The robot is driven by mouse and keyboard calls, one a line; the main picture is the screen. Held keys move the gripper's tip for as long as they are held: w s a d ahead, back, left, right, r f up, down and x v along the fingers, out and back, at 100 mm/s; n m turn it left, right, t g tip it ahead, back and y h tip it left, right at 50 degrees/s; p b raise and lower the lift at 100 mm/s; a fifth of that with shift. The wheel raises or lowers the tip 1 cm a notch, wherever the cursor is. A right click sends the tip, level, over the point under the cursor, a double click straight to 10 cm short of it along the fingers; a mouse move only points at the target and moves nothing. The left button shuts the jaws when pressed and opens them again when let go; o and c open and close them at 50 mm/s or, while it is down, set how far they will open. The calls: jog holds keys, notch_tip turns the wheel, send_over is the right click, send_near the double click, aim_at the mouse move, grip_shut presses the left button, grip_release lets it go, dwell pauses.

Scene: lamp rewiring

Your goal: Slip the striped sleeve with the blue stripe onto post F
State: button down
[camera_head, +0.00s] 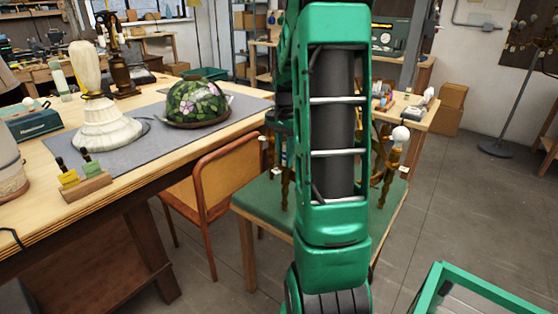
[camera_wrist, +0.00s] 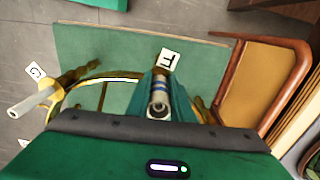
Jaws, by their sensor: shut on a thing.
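In the wrist view my gripper (camera_wrist: 160,84) is shut on a pale sleeve with a blue stripe (camera_wrist: 158,97), seen nearly end-on between the dark green fingers. A white tag marked F (camera_wrist: 170,59) stands just beyond the fingertips. Post F itself is hidden behind the sleeve and fingers, so I cannot tell whether the sleeve is around it or only over it. The brass lamp frame (camera_wrist: 96,78) curves below the gripper. In the head view my arm hides the gripper and the sleeve.
A tag G (camera_wrist: 35,72) stands beside a brass arm bearing a white tube (camera_wrist: 31,103). The frame is over a green-topped table (camera_head: 262,215). A chair (camera_head: 202,183) stands close by. A workbench (camera_head: 136,187) with lamps is at left. Open floor lies at right.

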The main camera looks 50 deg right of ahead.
jog(key=shift+f, duration=0.1)
jog(key=c, duration=1.5)
grip_release()
notch_tip(320, 180, up, 11)
jog(key=shift+w+f, duration=0.1)
jog(key=s+a+f+n, duration=0.2)
jog(key=s+a+n, duration=0.1)
jog(key=s+a, duration=0.4)
jog(key=s+a+f+n, duration=0.3)
jog(key=s+a+n, duration=0.1)
jog(key=s+a, duration=0.2)
jog(key=s+a+f+n, duration=0.2)
jog(key=s+a+n, duration=0.1)
jog(key=s+a, duration=0.4)
jog(key=shift+s+a+f+n, duration=0.25)
jog(key=shift+s+a+n, duration=0.05)
jog(key=shift+a, duration=0.4)
